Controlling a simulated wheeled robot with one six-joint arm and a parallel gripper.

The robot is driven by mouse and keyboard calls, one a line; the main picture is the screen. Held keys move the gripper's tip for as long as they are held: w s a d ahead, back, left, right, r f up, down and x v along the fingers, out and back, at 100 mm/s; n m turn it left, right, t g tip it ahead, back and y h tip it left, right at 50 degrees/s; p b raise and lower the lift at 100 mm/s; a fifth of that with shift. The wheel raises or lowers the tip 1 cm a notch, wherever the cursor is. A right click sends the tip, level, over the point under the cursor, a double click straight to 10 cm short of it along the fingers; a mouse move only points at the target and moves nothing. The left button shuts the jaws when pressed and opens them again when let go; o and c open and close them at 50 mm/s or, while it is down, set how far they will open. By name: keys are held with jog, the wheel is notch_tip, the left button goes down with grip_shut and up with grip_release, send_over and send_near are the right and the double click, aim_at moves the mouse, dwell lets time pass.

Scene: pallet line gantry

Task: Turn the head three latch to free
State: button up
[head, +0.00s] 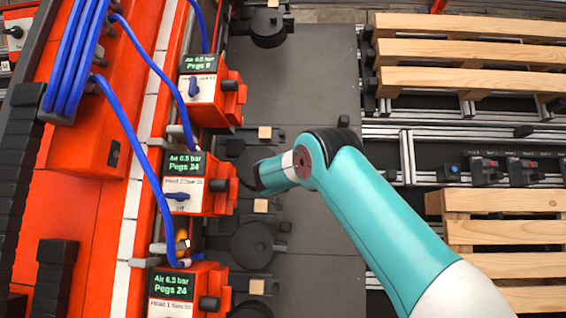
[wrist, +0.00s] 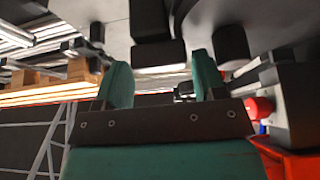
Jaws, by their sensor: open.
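A bottom red unit (head: 188,290) reads "Air 6.5 bar, Pegs 24". Blue hoses (head: 150,68) run down to the units. Small wooden blocks (head: 264,132) and dark round parts (head: 252,245) line the units' right side. Wooden pallets (head: 470,52) lie right. Dark floor plates (head: 320,90) are clear.

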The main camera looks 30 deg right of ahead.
jog(key=c, duration=0.7)
jog(key=shift+o, duration=0.2)
jog(key=shift+n, duration=0.4)
jog(key=n+t+y+b, duration=0.1)
jog(key=n+y, duration=0.1)
jog(key=n, duration=0.2)
jog(key=shift+n+y+b, duration=0.3)
jog(key=n+y, duration=0.2)
jog(key=n, duration=0.2)
jog(key=n+y+b, duration=0.1)
jog(key=n, duration=0.3)
jog(key=n+g+y, duration=0.1)
jog(key=n+y, duration=0.1)
jog(key=n, duration=0.2)
jog(key=shift+y, duration=0.3)
jog(key=shift+n+g+y, duration=0.6)
jog(key=shift+n+g, duration=0.1)
jog(key=shift+n, duration=1.2)
